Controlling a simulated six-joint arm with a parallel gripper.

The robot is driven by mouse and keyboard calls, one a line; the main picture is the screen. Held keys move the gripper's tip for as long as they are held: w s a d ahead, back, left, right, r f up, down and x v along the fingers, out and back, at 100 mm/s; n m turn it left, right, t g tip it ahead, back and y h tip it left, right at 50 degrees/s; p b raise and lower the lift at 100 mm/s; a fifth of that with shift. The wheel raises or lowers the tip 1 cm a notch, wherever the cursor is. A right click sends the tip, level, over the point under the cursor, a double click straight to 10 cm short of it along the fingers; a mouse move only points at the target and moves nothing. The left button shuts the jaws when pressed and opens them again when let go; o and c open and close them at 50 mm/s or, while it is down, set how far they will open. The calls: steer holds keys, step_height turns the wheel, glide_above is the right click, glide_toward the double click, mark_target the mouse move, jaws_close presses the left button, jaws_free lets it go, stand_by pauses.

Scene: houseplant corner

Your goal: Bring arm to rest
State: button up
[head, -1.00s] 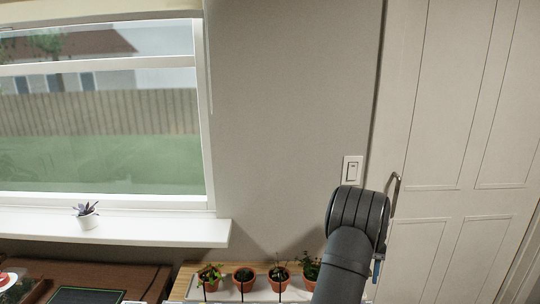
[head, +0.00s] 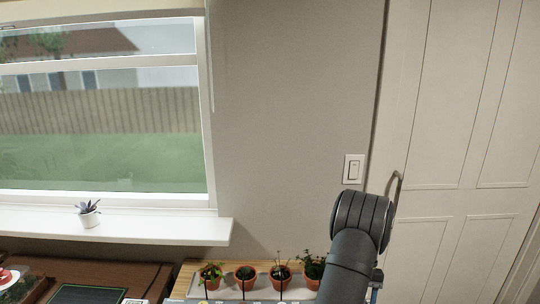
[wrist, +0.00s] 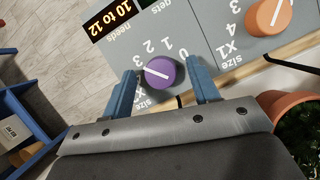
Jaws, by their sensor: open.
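A purple dial (wrist: 164,72) with a white pointer line shows between the fingertips, on a grey panel (wrist: 196,50) marked with numbers. I cannot tell how far the fingers are from the dial; nothing appears gripped.
An orange dial (wrist: 268,16) sits on the panel at the upper right. A plant in a terracotta pot (wrist: 290,103) is close on the right. Several potted plants (head: 246,279) stand in a row. A blue shelf (wrist: 22,108) is at left. A succulent (head: 88,214) stands on the windowsill.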

steer(key=v, duration=1.8)
steer(key=x, duration=1.8)
steer(key=shift+s+f, duration=0.1)
steer(key=shift+f, duration=0.05)
steer(key=shift+d+m, duration=0.1)
steer(key=shift+m, duration=0.4)
steer(key=m+y, duration=0.1)
steer(key=m, duration=0.2)
steer(key=shift+t, duration=0.3)
steer(key=m+t+y, duration=0.1)
steer(key=m, duration=0.3)
steer(key=shift+d+y, duration=0.1)
steer(key=shift+y, duration=0.3)
steer(key=m+t, duration=0.1)
steer(key=m, duration=0.4)
steer(key=shift+s+t, duration=0.2)
steer(key=shift+t, duration=0.2)
steer(key=m+t, duration=0.1)
steer(key=m, duration=0.3)
steer(key=shift+r+m+t, duration=0.2)
steer(key=shift+m+t, duration=0.1)
steer(key=shift+t, duration=0.1)
steer(key=shift+o, duration=0.2)
